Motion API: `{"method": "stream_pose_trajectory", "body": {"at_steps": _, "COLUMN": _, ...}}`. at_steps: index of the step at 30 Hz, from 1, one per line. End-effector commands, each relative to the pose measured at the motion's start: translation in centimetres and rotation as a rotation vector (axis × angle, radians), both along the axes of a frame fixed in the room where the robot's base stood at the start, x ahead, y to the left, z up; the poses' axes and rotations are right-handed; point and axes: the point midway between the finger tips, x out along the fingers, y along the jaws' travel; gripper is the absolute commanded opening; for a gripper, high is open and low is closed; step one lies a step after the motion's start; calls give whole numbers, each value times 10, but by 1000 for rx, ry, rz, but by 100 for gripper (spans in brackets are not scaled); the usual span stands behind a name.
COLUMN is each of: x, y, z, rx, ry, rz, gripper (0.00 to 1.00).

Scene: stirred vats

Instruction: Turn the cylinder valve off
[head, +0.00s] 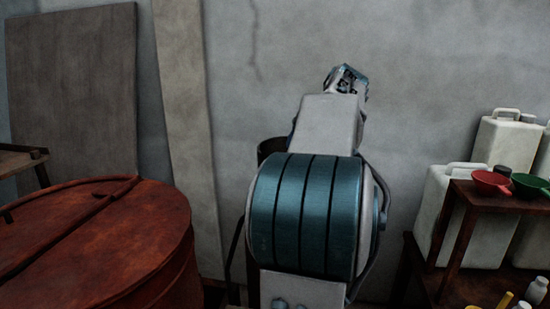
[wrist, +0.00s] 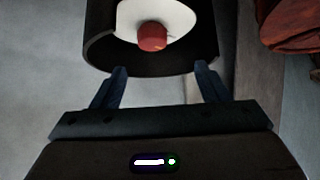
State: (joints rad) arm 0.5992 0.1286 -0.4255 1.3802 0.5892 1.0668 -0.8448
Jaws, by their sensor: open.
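In the wrist view, a red rounded knob (wrist: 152,38), which looks like the cylinder valve, sits inside a dark ring-shaped collar (wrist: 100,48). A white surface (wrist: 180,18) shows behind the knob within the collar. My gripper (wrist: 162,73) is open, its two blue fingers spread apart just below the collar's near rim in the picture. The fingers are not around the knob, and nothing is between them. In the head view my arm hides the gripper and the knob. A dark curved edge (head: 270,147) behind my arm may be the collar.
A rusty red round vat lid (head: 110,240) fills the lower left. A brown shelf (head: 455,235) at the right holds a red funnel (head: 491,182) and a green one (head: 531,185), beside white jugs (head: 508,140). A dark board (head: 72,90) leans on the wall.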

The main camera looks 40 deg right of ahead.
Motion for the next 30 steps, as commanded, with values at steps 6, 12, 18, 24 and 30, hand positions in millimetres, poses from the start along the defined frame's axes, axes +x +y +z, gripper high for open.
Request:
{"method": "stream_pose_trajectory", "body": {"at_steps": 6, "x": 4, "y": -16, "z": -3, "rx": -20, "ry": -5, "rz": -6, "gripper": 68}}
{"method": "stream_pose_trajectory", "body": {"at_steps": 12, "x": 29, "y": -25, "z": -30, "rx": -19, "ry": -3, "rz": -7, "gripper": 68}}
{"method": "stream_pose_trajectory", "body": {"at_steps": 18, "x": 58, "y": -34, "z": -61, "rx": -19, "ry": -2, "rz": -5, "gripper": 68}}
{"method": "stream_pose_trajectory", "body": {"at_steps": 24, "x": 79, "y": -41, "z": -82, "rx": -21, "ry": -4, "rz": -4, "gripper": 68}}
{"method": "stream_pose_trajectory", "body": {"at_steps": 30, "x": 88, "y": -43, "z": -92, "rx": -21, "ry": -6, "rz": -4, "gripper": 68}}
